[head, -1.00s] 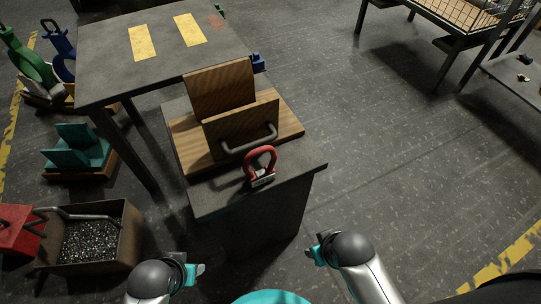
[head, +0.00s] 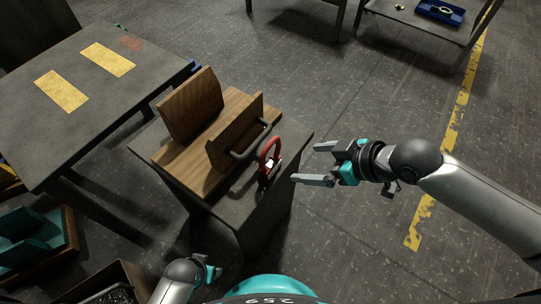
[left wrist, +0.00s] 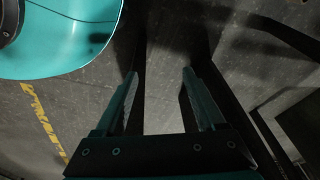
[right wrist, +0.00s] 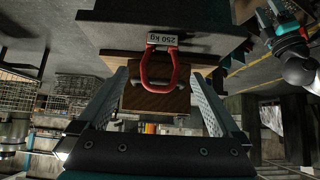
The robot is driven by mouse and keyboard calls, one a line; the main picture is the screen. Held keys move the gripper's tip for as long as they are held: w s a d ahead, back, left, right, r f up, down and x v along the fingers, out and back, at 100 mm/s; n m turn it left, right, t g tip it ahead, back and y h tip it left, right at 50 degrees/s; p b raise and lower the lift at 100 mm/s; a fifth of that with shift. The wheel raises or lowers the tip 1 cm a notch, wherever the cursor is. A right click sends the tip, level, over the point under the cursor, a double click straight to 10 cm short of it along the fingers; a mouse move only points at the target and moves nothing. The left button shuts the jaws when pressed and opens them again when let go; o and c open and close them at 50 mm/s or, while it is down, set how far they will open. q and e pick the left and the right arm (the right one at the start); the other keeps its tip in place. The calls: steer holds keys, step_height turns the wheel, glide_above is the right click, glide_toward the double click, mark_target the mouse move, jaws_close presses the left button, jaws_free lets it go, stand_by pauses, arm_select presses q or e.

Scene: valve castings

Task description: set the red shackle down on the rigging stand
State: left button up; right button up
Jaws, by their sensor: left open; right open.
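The red shackle (head: 271,155) stands upright near the right edge of a dark bench top (head: 232,196). The right wrist view shows its red bow (right wrist: 145,68) between my open fingers in the picture, with a white "250 kg" tag (right wrist: 162,39). In the head view my right gripper (head: 304,163) is open and empty to the right of the shackle, fingers pointing at it, with a gap between. My left gripper (head: 213,271) is low in front of the bench; the left wrist view shows it open and empty (left wrist: 160,72). I cannot tell which surface is the rigging stand.
A wooden holder with upright boards (head: 190,105) and a grey bar handle (head: 250,143) stands right behind the shackle. A table (head: 110,100) with two yellow patches is at left. A teal casting (head: 30,240) sits low left. Floor right of the bench is clear.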

steer(key=b, duration=0.5)
glide_toward(269, 163)
steer(key=x, duration=0.4)
steer(key=shift+w+a+f, duration=0.15)
steer(key=shift+w+f, duration=0.1)
steer(key=shift+f, duration=0.25)
steer(key=b+x, duration=0.2)
steer(key=x, duration=0.1)
steer(key=shift+s+a+b, duration=0.1)
steer(key=shift+b, duration=0.25)
steer(key=shift+w+a+f+b, duration=0.25)
steer(key=shift+a+f+b, duration=0.05)
steer(key=shift+a+f, duration=0.1)
arm_select(q)
steer(key=w+d+r+t, duration=0.1)
steer(key=w+r, duration=0.1)
steer(key=r, duration=0.6)
steer(key=w+d+r+t, duration=0.1)
steer(key=w+r, duration=0.2)
steer(key=r, duration=0.5)
steer(key=shift+r, duration=0.15)
steer(key=shift+w, duration=0.1)
arm_select(e)
steer(key=c, duration=1.5)
steer(key=shift+r, duration=0.1)
jaws_close()
